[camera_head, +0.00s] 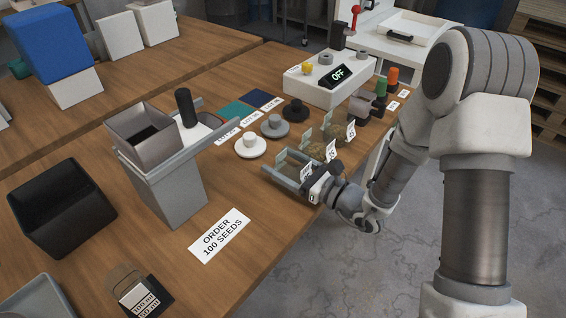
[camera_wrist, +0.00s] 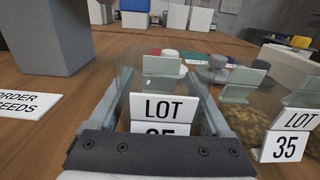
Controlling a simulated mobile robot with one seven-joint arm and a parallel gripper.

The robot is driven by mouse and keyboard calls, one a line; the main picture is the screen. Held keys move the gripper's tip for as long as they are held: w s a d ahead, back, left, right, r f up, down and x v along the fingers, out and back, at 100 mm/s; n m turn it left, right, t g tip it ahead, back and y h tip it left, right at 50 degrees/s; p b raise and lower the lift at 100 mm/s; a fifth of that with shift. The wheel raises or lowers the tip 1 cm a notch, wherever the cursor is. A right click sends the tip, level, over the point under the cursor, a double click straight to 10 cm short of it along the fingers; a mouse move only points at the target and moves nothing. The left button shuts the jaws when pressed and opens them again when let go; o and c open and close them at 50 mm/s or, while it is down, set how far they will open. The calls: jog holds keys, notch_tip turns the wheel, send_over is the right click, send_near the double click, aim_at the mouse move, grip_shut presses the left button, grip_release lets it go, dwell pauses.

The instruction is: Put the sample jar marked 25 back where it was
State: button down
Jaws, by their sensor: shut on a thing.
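A clear glass sample jar (camera_wrist: 162,85) stands between the two fingers of my gripper (camera_wrist: 165,92) in the wrist view. Its white label (camera_wrist: 160,108) reads LOT, with the number below half hidden by my gripper; the visible tops look like 25. In the head view, my gripper (camera_head: 284,174) is shut on this jar at the near end of a row of similar jars, by the table's right edge. The jar looks upright and at table level; whether its base touches the wood is hidden.
A jar marked 35 (camera_wrist: 287,138) stands close on the right. Other jars (camera_head: 318,150) continue the row. Bare wood lies left of my gripper.

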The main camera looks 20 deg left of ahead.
aim_at(305, 176)
jog(key=shift+f, duration=0.2)
grip_release()
jog(key=shift+r, duration=0.25)
jog(key=p+v, duration=0.1)
jog(key=v, duration=1.1)
